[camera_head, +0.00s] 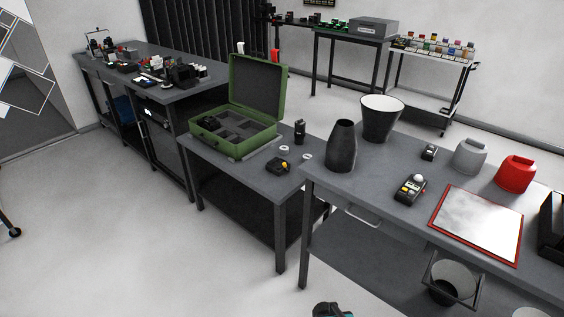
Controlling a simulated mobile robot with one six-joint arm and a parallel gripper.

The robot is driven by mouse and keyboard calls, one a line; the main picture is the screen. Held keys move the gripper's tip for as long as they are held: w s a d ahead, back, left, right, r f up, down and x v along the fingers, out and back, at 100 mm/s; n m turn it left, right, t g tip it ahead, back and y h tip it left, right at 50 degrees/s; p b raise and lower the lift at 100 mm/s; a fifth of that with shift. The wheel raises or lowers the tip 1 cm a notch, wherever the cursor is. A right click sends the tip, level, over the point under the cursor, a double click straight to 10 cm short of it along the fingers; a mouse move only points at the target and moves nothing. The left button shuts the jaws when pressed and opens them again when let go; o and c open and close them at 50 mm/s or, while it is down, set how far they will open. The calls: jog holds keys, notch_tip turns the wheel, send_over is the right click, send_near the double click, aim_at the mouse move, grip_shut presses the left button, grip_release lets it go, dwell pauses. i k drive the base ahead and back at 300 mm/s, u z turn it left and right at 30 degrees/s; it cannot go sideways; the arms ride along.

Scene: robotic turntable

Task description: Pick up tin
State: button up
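I cannot pick out a tin for certain. The nearest candidates are a red container (515,174) and a grey container (470,156), both upright at the back of the right table (392,222). A dark rounded vase-like vessel (342,147) and a wider dark flared vessel (381,118) stand at that table's left end. No gripper fingers show. A dark piece with teal at the bottom edge may be part of my arm, but too little of it shows to tell.
An open green case (243,112) stands on the lower middle table. A red-framed white panel (478,226) and a small device with buttons (410,189) lie on the right table. A waste bin (450,280) is below its front edge.

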aim_at(284, 150)
jog(key=k, duration=0.5)
jog(key=u, duration=0.55)
jog(key=i, duration=0.9)
jog(key=u, duration=0.8)
jog(key=i, duration=1.35)
jog(key=u, duration=0.05)
